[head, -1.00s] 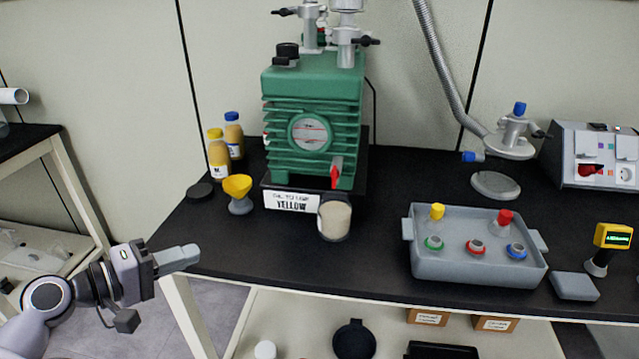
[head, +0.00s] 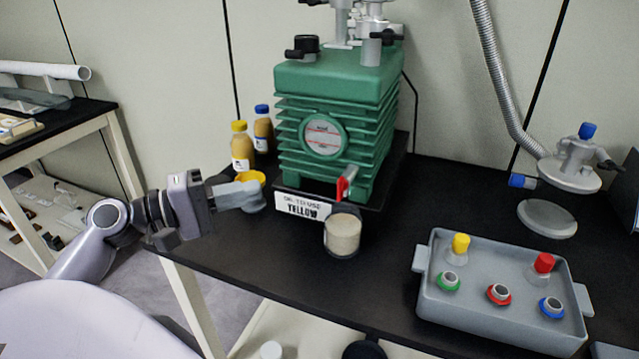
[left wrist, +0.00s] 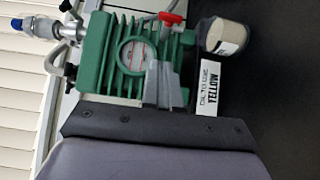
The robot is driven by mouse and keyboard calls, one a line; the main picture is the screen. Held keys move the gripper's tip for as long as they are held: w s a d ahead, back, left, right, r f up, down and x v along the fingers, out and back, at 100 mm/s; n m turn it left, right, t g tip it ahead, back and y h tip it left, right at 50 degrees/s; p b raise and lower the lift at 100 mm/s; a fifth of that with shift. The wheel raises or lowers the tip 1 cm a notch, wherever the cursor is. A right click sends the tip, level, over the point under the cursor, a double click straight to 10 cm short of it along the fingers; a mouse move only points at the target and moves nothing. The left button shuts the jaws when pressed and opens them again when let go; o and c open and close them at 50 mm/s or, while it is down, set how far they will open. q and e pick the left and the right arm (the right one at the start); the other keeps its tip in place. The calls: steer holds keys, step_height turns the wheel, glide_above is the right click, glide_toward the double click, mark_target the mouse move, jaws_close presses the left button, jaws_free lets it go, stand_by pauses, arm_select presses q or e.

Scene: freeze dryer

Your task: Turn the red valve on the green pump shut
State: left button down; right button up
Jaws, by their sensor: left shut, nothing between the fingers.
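The red valve (head: 343,187) is a small lever low on the pump's front right, above a jar of pale material (head: 342,235). In the left wrist view the red valve (left wrist: 171,18) shows at the top, beside the pump (left wrist: 112,50). My right gripper is not in view.
A white sign reading "YELLOW" (head: 303,206) is at the pump's base. A grey tray (head: 435,300) with several flasks is at the right. Bare bench lies between jar and tray.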

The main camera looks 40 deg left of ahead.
mark_target(341, 188)
arm_select(q)
steer(key=s+d+p+x, duration=0.1)
steer(key=d+p+x, duration=0.1)
steer(key=x, duration=0.9)
steer(key=shift+s+d+p, duration=0.15)
steer(key=shift+d+p, duration=0.05)
steer(key=shift+p, duration=0.55)
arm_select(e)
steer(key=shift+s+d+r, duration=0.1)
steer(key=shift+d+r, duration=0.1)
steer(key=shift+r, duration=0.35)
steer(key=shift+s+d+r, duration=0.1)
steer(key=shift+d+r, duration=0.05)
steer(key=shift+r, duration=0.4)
arm_select(q)
steer(key=shift+a, duration=0.1)
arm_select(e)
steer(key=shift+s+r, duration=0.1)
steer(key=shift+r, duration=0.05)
arm_select(q)
steer(key=shift+r+y+p, duration=0.1)
steer(key=shift+y+p, duration=0.2)
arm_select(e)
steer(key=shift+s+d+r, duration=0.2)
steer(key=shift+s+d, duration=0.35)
